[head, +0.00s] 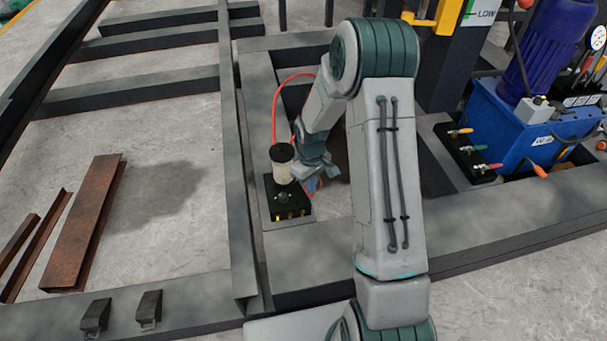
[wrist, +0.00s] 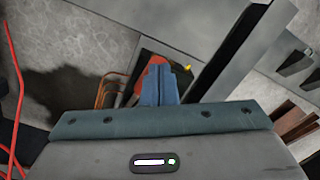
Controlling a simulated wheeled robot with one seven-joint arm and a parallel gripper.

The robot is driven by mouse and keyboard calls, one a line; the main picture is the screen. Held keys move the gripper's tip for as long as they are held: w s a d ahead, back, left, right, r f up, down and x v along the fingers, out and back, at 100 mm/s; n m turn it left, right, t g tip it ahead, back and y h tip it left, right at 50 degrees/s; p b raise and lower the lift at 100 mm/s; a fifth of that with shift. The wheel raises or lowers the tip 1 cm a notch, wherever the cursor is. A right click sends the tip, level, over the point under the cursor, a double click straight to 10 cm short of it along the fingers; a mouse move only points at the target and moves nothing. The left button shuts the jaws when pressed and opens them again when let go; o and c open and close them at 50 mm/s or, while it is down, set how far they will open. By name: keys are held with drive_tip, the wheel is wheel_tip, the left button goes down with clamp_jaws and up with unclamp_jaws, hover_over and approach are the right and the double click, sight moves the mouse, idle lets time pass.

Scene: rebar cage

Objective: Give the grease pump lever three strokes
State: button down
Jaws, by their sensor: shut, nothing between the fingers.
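The grease pump is a pale cylindrical reservoir with a black cap (head: 283,170) on a black base block (head: 291,210) with small yellow fittings, set on the dark steel frame. A red hose (head: 275,110) rises behind it. My gripper (head: 314,184) is low, close to the right side of the reservoir. In the wrist view its blue fingers (wrist: 160,84) are together, with nothing seen between them. A red-orange part (wrist: 149,58) shows just beyond the fingertips; I cannot tell whether it is the lever or whether the fingers touch it. The pump lever is not clearly visible.
A blue power unit (head: 510,130) with several colored valve handles stands on the right. Rusty steel pieces (head: 85,222) lie on the floor at left. Steel beams (head: 243,180) run around the pump. Two dark blocks (head: 150,309) sit on the front beam.

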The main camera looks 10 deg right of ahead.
drive_tip(key=shift+s+f+b, duration=0.4)
drive_tip(key=shift+f+b, duration=0.05)
drive_tip(key=shift+f, duration=0.25)
drive_tip(key=shift+s+f+b, duration=0.35)
drive_tip(key=shift+f+b, duration=0.05)
drive_tip(key=shift+f, duration=0.1)
drive_tip(key=shift+s+f+b, duration=0.3)
drive_tip(key=shift+f+b, duration=0.15)
drive_tip(key=shift+f, duration=0.25)
